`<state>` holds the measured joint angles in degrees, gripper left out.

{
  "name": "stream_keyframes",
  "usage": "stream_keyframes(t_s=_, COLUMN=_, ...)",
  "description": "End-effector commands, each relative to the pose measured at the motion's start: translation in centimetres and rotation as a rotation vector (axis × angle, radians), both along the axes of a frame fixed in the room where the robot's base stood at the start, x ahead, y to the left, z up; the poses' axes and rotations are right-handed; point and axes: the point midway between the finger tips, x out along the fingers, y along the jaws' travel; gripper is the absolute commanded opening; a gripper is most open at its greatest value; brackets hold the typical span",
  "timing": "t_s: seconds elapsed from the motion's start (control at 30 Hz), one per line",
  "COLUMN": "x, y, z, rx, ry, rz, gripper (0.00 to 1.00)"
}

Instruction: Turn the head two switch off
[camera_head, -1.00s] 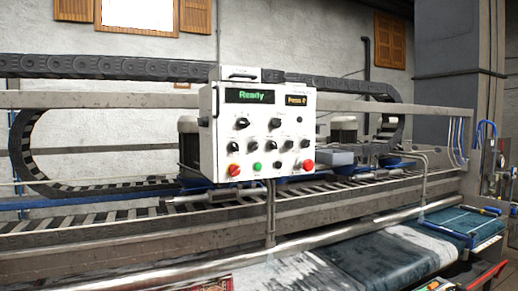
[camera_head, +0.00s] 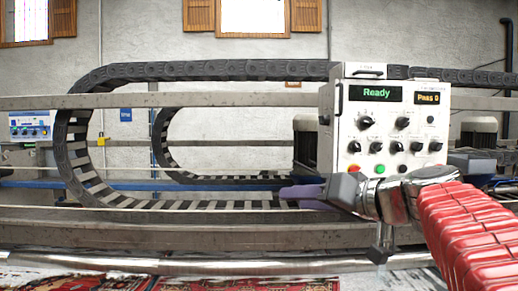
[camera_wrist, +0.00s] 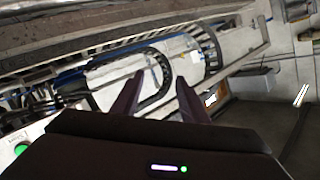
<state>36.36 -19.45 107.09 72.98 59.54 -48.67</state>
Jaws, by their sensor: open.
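The white control box (camera_head: 415,126) stands at the right in the head view, with a green "Ready" display (camera_head: 376,93) and an amber display (camera_head: 427,98). Two rows of dark knobs sit below; the labels are too small to tell which is the head two switch. My gripper (camera_head: 290,193) reaches in from the right, below and in front of the box, its purple fingers pointing left, away from the knobs. In the wrist view my gripper (camera_wrist: 152,84) has its fingers spread apart with nothing between them. A green button (camera_wrist: 21,149) shows at the wrist view's left edge.
A metal rail (camera_head: 150,262) runs along the front, with red patterned rugs (camera_head: 95,284) below. A black cable chain (camera_head: 75,150) loops at the left. A smaller panel (camera_head: 30,127) stands at the far left. My red arm covers the lower right.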

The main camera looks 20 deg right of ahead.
Motion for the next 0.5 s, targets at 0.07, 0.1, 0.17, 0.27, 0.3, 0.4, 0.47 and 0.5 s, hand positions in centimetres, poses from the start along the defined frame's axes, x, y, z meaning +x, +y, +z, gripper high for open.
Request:
stream_keyframes(t_s=0.07, x=0.2, y=-1.2, z=1.2, rx=0.018, ry=-0.027, rz=-0.022, gripper=0.40)
stream_keyframes(t_s=0.1, x=0.3, y=-1.9, z=1.6, rx=0.041, ry=-0.033, rz=-0.043, gripper=0.40)
stream_keyframes(t_s=0.17, x=0.3, y=-2.9, z=2.3, rx=0.072, ry=-0.045, rz=-0.070, gripper=0.40)
stream_keyframes(t_s=0.27, x=0.3, y=-4.6, z=3.3, rx=0.126, ry=-0.058, rz=-0.118, gripper=0.40)
stream_keyframes(t_s=0.3, x=0.3, y=-5.3, z=3.5, rx=0.149, ry=-0.055, rz=-0.141, gripper=0.40)
stream_keyframes(t_s=0.4, x=0.0, y=-7.0, z=3.9, rx=0.213, ry=-0.051, rz=-0.199, gripper=0.40)
stream_keyframes(t_s=0.47, x=-0.1, y=-8.2, z=4.2, rx=0.257, ry=-0.050, rz=-0.236, gripper=0.40)
stream_keyframes(t_s=0.5, x=-0.3, y=-9.0, z=4.4, rx=0.289, ry=-0.050, rz=-0.264, gripper=0.40)
